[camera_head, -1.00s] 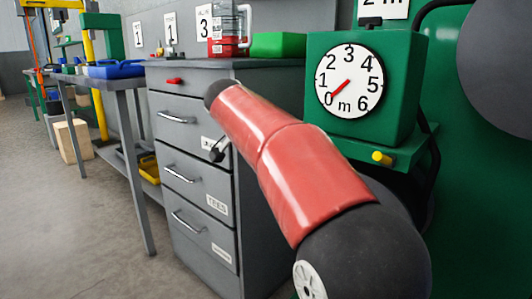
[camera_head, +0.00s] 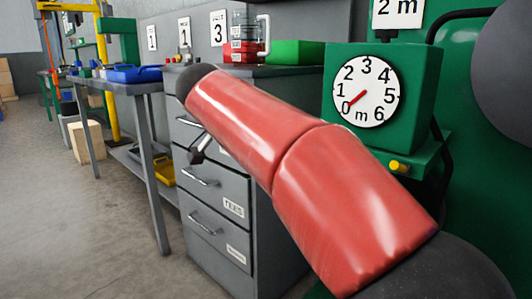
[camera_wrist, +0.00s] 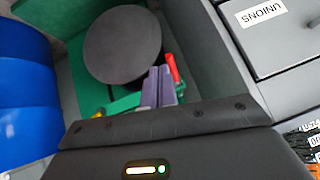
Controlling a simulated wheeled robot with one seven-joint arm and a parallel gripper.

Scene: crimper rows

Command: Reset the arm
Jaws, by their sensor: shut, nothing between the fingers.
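My arm reaches across the head view, its red links hiding part of the grey drawer cabinet (camera_head: 225,262). A small dark part of my wrist end shows below the arm, but the fingers cannot be made out there. In the wrist view my gripper (camera_wrist: 161,78) is shut, its two purplish fingers together and empty. The fingers point toward a dark round disc and green surfaces. A small red part (camera_wrist: 172,66) shows just beside the fingertips; whether they touch it is unclear.
A green box with a dial (camera_head: 367,92) stands right of the arm, its red pointer near 0. A yellow knob (camera_head: 399,166) sits below it. A bench with blue trays (camera_head: 135,73) is at left. A drawer labelled UNIONS (camera_wrist: 285,40) shows in the wrist view. The left floor is open.

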